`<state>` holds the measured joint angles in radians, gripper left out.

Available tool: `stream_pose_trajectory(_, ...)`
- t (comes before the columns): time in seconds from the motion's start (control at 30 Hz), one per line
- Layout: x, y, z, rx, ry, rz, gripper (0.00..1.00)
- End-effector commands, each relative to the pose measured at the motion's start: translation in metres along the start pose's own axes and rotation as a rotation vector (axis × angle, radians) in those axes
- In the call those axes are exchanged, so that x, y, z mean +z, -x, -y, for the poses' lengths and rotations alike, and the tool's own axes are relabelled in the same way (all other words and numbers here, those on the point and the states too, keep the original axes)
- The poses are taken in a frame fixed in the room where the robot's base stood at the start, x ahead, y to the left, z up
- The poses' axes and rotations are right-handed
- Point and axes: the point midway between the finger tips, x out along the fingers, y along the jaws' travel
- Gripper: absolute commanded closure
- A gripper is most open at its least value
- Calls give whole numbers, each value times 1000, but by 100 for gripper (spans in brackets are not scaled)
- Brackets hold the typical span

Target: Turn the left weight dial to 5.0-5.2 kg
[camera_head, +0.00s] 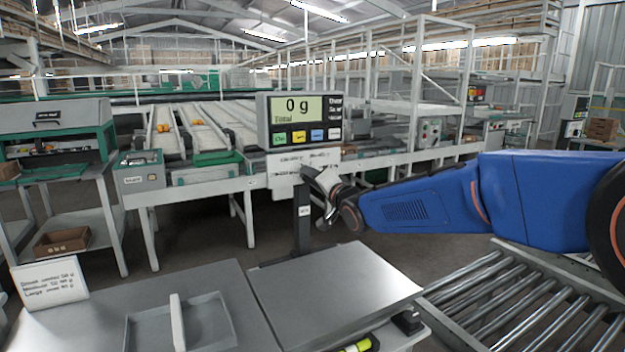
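My blue arm reaches in from the right. My gripper (322,197) is at its end, in front of the post of the scale display. The distance between its fingers cannot be made out, and I see nothing clearly held. No dial with a readable kilogram scale shows. Another grey panel (429,132) with small round controls is farther back on the right. Both are too small to read or to identify as the left weight dial.
The scale display (299,119) reads 0 g. A roller conveyor (520,300) lies at the right. Dark open floor (205,228) lies between the bench and the sorting line.

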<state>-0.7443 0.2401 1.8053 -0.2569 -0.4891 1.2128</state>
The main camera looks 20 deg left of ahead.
Motion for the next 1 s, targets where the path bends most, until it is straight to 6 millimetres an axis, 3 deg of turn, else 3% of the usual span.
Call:
stream_pose_trajectory(0.7,2,0,-3,5,-79,3,87)
stream_pose_trajectory(0.73,2,0,-3,5,-79,3,63)
stream_pose_trajectory(0.8,2,0,-3,5,-78,3,47)
stream_pose_trajectory(1.0,1,0,-1,3,-78,1,47)
